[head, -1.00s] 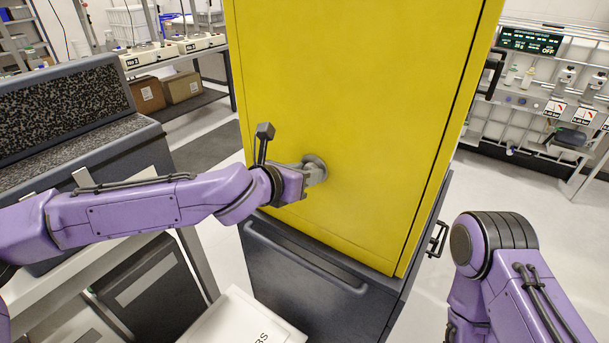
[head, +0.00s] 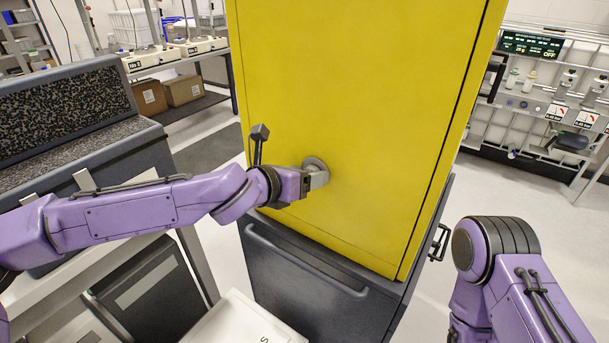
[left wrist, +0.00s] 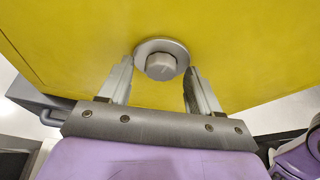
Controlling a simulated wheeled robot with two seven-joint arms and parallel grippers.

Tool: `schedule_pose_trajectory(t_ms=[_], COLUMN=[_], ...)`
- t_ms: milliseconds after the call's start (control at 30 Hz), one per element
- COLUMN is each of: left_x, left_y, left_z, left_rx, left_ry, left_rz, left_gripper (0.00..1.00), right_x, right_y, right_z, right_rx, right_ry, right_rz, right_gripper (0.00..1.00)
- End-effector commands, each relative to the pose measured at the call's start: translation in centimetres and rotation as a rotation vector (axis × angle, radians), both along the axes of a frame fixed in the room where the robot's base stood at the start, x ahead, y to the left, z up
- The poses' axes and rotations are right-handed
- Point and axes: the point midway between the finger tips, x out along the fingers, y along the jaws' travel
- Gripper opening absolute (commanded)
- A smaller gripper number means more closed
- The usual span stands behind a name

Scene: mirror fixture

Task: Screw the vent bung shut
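The vent bung (left wrist: 161,66) is a grey faceted knob in a round metal flange (left wrist: 150,44) on the yellow cabinet's face. In the head view the flange (head: 315,163) shows behind my fingers, and the knob is hidden. My left gripper (left wrist: 160,72) is open. Its two fingers point at the flange, one on each side of the knob, with a visible gap on both sides. I cannot tell whether the tips touch the flange. My right gripper is out of view; only my right arm shows at the lower right.
The yellow cabinet (head: 350,90) stands on a dark drawer unit (head: 310,285) with a bar handle. A white box (head: 240,322) is at the bottom. A dark bench (head: 75,140) is at left, shelving at right. Open floor lies right of the cabinet.

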Motion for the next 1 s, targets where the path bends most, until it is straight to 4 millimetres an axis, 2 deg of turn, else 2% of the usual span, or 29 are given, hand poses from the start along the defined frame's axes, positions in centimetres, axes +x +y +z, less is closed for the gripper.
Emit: schedule_pose_trajectory(t_ms=[267, 600, 700, 1000], left_x=[-0.4, -5.8, -6.9, -7.6], left_y=[0.4, 4.8, 5.7, 6.2], left_z=[0.3, 3.0, 3.6, 3.9], left_rx=[0.0, -0.001, -0.001, 0.0], left_ry=[-0.004, -0.005, -0.003, 0.0], left_rz=[0.001, 0.001, 0.002, 0.0], left_gripper=[0.63, 0.63, 0.63, 0.63], right_x=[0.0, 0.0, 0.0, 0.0], right_y=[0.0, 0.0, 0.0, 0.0], right_z=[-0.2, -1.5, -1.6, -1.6], right_rx=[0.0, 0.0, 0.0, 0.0], right_ry=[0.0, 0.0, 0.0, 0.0], right_rz=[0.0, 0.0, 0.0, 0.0], right_gripper=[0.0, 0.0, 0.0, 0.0])
